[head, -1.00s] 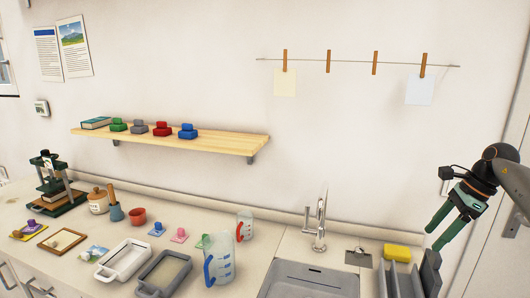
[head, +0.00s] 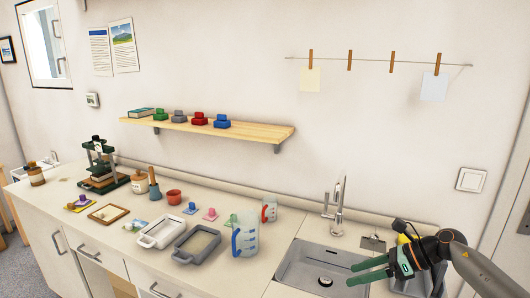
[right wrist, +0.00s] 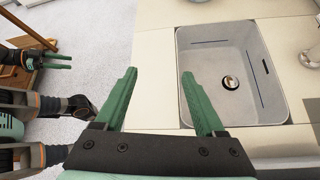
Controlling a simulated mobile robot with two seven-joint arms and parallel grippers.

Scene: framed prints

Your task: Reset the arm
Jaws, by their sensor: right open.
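My right gripper (head: 354,274) is open and empty. In the head view it reaches in from the right, with its green fingers pointing left over the front of the sink. In the right wrist view (right wrist: 165,98) its two fingers are spread wide, with nothing between them, beside the grey sink (right wrist: 236,100). In that view another green-fingered gripper, my left one (right wrist: 50,61), shows at the far left above the floor. Its jaw gap is too small to judge.
The sink (head: 300,262) and faucet (head: 338,208) lie left of my right gripper. A wooden shelf (head: 262,131) and a clip line (head: 400,62) hang on the wall.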

